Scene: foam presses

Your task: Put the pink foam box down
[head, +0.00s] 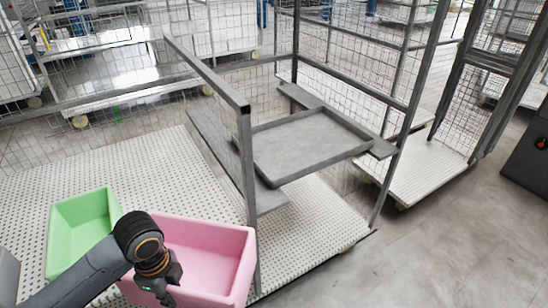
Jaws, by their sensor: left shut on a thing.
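The pink foam box (207,249) is at the bottom of the head view, left of centre, with its open top facing up. My left arm comes in from the lower left, and my left gripper (163,287) is shut on the box at its near left side. The fingertips are partly hidden against the box wall. The underside of the box is out of sight, so I cannot tell whether it touches the perforated white surface (310,240). My right gripper is not in view.
A green foam box (82,232) stands just left of the pink one. A grey metal frame post (247,190) rises close to the pink box's right side. A grey tray (310,143) sits on side rails inside the frame. Wire mesh cages stand behind.

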